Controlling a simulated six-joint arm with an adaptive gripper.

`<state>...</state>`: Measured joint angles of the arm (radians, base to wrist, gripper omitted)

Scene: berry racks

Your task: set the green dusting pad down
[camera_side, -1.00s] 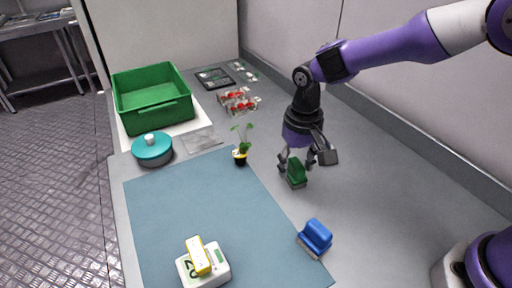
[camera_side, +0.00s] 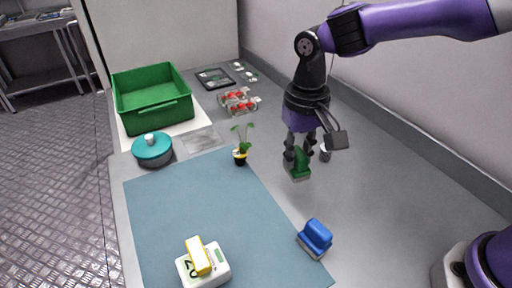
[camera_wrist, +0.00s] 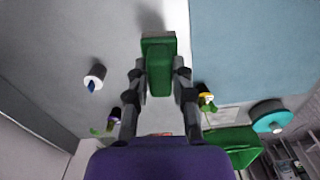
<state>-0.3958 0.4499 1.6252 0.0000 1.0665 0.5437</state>
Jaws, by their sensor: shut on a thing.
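The green dusting pad (camera_side: 301,166) is a green block with a grip on top. My gripper (camera_side: 298,158) points down and is shut on it over the grey counter, right of the blue mat. The pad seems to be a little above the counter, but the gap is hard to judge. In the wrist view the pad (camera_wrist: 158,68) sits between the two fingertips of my gripper (camera_wrist: 160,75). The far finger is partly hidden in the side view.
A blue pad (camera_side: 315,236) stands at the right edge of the blue mat (camera_side: 190,205). A potted plant (camera_side: 240,156) is left of my gripper, a white cup (camera_side: 325,153) behind it. Berry racks (camera_side: 238,101) and a green crate (camera_side: 165,115) are farther back. Counter to the right is clear.

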